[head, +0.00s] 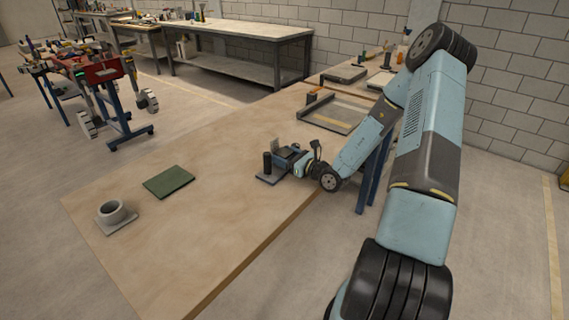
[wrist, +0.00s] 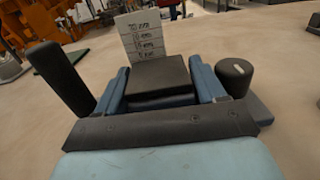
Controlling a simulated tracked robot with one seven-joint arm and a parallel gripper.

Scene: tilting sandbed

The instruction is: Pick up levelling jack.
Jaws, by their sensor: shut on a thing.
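The levelling jack appears to be the dark, flat-topped block (wrist: 158,80) between my blue fingers in the wrist view. My gripper (wrist: 158,70) is shut on it, with one finger on each side. In the head view my gripper (head: 288,155) is low over the sand-coloured bed (head: 225,185), near its right edge. A dark upright post (head: 267,162) stands just left of it on a grey plate (head: 270,178). The wrist view shows a tilted-looking black post (wrist: 62,78) at left and a short black cylinder (wrist: 235,76) at right. The block's underside is hidden.
A card with millimetre markings (wrist: 145,35) stands behind the block. A green pad (head: 168,181) and a grey ring on a square base (head: 115,213) lie to the left. A shallow framed tray (head: 335,112) is behind my gripper. The front of the bed is clear.

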